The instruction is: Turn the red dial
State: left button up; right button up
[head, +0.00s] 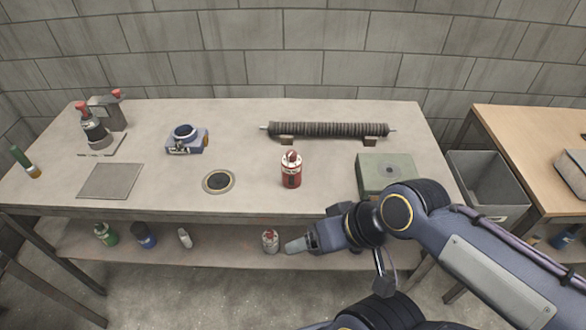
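A dark device (94,131) at the far left of the bench also carries small red knobs. My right gripper (292,245) is in front of the bench's front edge, below the red cylinder in the picture and apart from it. It points left and I see it from the side, so its opening is unclear. My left gripper is out of view.
A ribbed roller (330,129) lies at the back. A blue clamp-like part (186,139), a round dark disc (218,181), a square plate (110,181) and a greenish box (385,171) are on the bench. Several bottles stand on the lower shelf (215,246). A grey bin (487,184) is right.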

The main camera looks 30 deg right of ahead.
aim_at(291, 155)
jog(key=k+l, duration=0.1)
jog(key=l, duration=0.8)
jog(key=k+l+u, duration=0.1)
jog(key=l, duration=0.35)
jog(key=k+l, duration=0.1)
jog(key=l, duration=0.35)
